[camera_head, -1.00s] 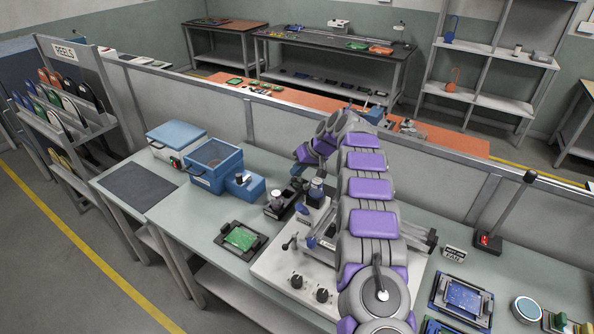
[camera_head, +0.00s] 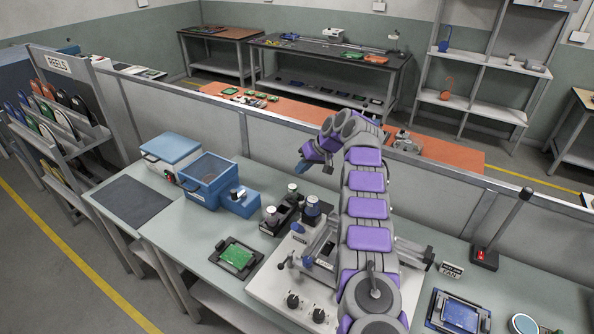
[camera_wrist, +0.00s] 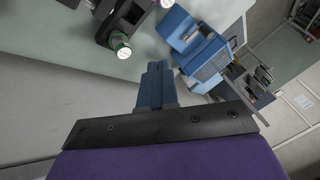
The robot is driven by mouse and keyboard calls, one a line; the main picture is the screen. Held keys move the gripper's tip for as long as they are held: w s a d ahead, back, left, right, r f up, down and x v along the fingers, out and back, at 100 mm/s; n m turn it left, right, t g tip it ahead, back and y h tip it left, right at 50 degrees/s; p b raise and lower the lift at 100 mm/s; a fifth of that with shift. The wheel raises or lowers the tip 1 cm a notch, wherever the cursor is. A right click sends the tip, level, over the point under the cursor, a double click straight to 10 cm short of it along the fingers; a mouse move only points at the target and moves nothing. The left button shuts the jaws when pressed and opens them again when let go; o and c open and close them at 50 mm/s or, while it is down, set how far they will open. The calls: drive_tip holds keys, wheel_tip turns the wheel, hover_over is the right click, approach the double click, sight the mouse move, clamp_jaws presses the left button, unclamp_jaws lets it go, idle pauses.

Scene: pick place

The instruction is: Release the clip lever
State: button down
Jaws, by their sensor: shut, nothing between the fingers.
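My gripper (camera_head: 301,168) hangs at the end of my bent arm above the back of the bench, with its blue fingers pointing down and left. In the wrist view the two blue fingers (camera_wrist: 157,72) lie together, shut and empty. A white fixture (camera_head: 262,290) with knobs and small levers stands on the bench below my arm. A small lever with a dark knob (camera_head: 282,265) sticks up at its left side. I cannot tell for sure which part is the clip lever. My arm hides part of the fixture. The gripper is apart from it.
A black holder with bottles (camera_head: 280,215) stands behind the fixture, near an open blue box (camera_head: 207,178). A green board (camera_head: 238,256) lies in a black frame at the left. A partition (camera_head: 290,150) runs behind the bench. A red-lit post (camera_head: 485,257) stands at the right.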

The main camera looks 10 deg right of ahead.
drive_tip(key=shift+w+d+r+p, duration=0.2)
drive_tip(key=shift+d+r+p, duration=0.4)
drive_tip(key=shift+p, duration=1.35)
drive_tip(key=shift+w+d+r+p, duration=0.3)
drive_tip(key=shift+r+p, duration=0.45)
drive_tip(key=shift+p, duration=1.25)
drive_tip(key=shift+w+d+r+p, duration=0.1)
drive_tip(key=shift+d+r+p, duration=0.5)
drive_tip(key=shift+p, duration=1.35)
drive_tip(key=shift+r, duration=0.1)
